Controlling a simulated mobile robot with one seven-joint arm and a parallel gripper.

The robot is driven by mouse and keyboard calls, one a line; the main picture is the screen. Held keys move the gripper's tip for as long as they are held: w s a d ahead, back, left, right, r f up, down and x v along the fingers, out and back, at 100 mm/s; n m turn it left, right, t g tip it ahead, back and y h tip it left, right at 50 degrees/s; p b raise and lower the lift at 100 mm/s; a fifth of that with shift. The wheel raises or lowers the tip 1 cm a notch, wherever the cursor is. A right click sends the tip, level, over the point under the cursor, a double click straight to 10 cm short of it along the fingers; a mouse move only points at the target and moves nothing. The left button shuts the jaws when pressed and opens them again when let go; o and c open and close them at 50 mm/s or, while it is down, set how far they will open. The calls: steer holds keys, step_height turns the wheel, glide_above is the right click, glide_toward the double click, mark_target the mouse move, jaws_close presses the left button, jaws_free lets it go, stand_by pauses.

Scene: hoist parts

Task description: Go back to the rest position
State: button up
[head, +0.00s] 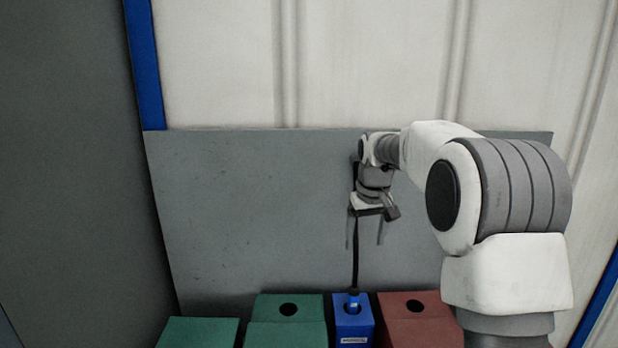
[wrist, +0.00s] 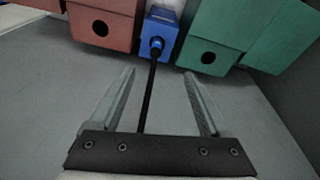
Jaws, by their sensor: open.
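My gripper (head: 364,240) hangs with its fingers pointing down above the grey table, in front of the grey back panel in the head view. It is open, and its two fingers stand well apart in the wrist view (wrist: 160,82) with nothing clamped between them. A black cable (head: 355,255) runs up from a blue plug in the blue box (head: 353,325). The cable (wrist: 150,95) passes through the space between the fingers in the wrist view; whether it touches the gripper is unclear.
Green boxes (head: 287,325) with a round hole stand left of the blue box, and red-brown boxes (head: 415,325) stand right of it. A grey panel (head: 250,210) and a ribbed white wall (head: 360,65) are behind. A dark wall (head: 70,170) is at left.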

steer(key=s+r+t, duration=0.1)
steer(key=s+r, duration=0.6)
steer(key=s, duration=0.3)
steer(key=s+f+m+t, duration=0.2)
steer(key=s, duration=2.3)
steer(key=shift+s, duration=0.2)
steer(key=shift+d+f, duration=0.1)
